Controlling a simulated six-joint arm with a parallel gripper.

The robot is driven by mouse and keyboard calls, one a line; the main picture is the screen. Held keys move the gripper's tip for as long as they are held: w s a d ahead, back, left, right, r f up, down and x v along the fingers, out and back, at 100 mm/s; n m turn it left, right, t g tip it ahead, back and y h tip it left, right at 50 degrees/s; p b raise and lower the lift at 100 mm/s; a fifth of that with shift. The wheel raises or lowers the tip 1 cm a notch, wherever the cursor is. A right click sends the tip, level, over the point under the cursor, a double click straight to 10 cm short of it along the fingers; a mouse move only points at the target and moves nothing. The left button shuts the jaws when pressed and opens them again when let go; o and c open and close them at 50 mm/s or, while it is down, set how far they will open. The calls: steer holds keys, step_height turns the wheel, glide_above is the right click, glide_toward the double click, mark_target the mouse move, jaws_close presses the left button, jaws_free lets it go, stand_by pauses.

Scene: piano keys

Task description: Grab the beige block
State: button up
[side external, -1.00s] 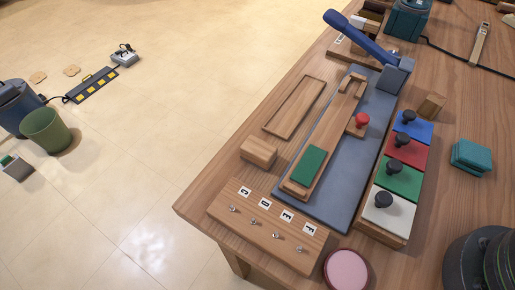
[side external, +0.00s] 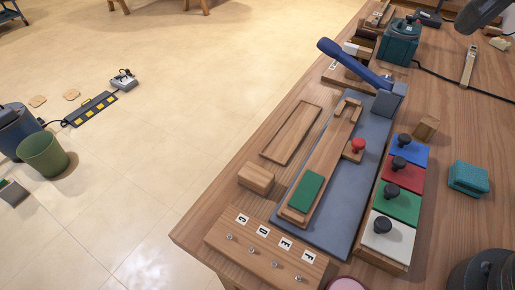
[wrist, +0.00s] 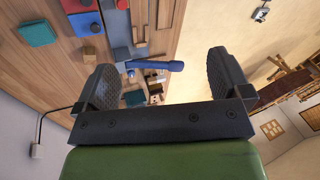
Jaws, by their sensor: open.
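Two plain light-brown wooden blocks could be the beige block; I cannot tell which. One block (side external: 256,178) lies on the table left of the green pad, near the lettered board. The other block (side external: 426,127) sits beyond the blue tile, to the right of the blue lever's base. A small wooden block (wrist: 89,50) also shows in the wrist view, left of the blue lever. My gripper (wrist: 164,69) is open, with two dark ridged fingers wide apart and nothing between them. It is well away from the blocks.
A row of blue, red, green and white tiles with black knobs (side external: 381,226) stands right of the grey mat (side external: 350,190). The blue lever (side external: 350,61) rises at the back. A teal block (side external: 468,177) lies right. A lettered board (side external: 265,250) is in front.

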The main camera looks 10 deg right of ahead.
steer(key=w+a+f+m+g, duration=0.1)
steer(key=a+f, duration=0.5)
steer(key=w+a+f+m+g+h, duration=0.1)
steer(key=a+f, duration=0.5)
steer(key=f, duration=0.1)
steer(key=w+a+f+g+h, duration=0.1)
steer(key=w+a+f, duration=0.1)
steer(key=a+f, duration=0.4)
steer(key=shift+f+m, duration=0.4)
steer(key=shift+f, duration=0.3)
glide_above(256, 173)
step_height(256, 173, down, 5)
steer(key=shift+r, duration=0.15)
steer(key=shift+f, duration=3.15)
steer(key=c, duration=1)
